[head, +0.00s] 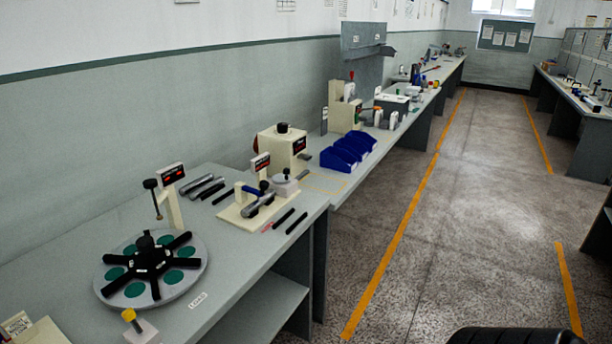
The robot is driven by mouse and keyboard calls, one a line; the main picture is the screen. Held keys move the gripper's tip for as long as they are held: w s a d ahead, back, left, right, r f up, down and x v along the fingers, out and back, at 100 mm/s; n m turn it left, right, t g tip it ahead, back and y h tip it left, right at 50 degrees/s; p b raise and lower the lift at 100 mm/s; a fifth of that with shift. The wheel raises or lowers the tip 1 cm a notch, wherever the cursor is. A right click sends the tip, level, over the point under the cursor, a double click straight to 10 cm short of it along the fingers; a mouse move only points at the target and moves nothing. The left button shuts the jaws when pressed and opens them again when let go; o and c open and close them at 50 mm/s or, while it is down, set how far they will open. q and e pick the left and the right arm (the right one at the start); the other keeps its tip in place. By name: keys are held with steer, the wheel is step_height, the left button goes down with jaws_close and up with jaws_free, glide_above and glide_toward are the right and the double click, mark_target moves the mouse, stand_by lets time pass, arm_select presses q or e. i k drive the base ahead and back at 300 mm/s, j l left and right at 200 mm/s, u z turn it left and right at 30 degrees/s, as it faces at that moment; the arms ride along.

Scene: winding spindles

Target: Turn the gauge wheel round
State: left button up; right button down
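The likely gauge wheel is a round grey disc (190,281) lying flat on the near bench at the lower left. It has green round patches and a black hub with several black spokes (152,259) and an upright knob. A cream post with a dark, red-lit display (173,173) stands just behind it, and a black-knobbed rod (153,193) reaches down towards the disc's back edge. A label (198,300) lies on the bench to its right. Neither of my grippers is in view.
A small block with a yellow knob (130,315) stands close in front of the disc. Behind are a cream fixture (240,209), a cream box (281,144) and blue bins (347,150). Dark bars lie between. The aisle floor (450,230) to the right is open.

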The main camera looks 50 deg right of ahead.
mark_target(284, 178)
steer(key=z, duration=1.35)
steer(key=u, duration=0.4)
steer(key=i+l+u, duration=0.1)
steer(key=u, duration=0.3)
steer(key=l+u, duration=0.2)
steer(key=u, duration=0.2)
steer(key=i+l+u, duration=0.1)
steer(key=l+u, duration=0.5)
steer(key=l, duration=0.25)
steer(key=l+u, duration=0.3)
steer(key=l, duration=0.6)
steer(key=k+l, duration=0.1)
steer(key=l, duration=0.5)
steer(key=l+u, duration=0.1)
steer(key=l, duration=0.55)
steer(key=k+l, duration=0.15)
steer(key=l, duration=0.45)
steer(key=u, duration=0.05)
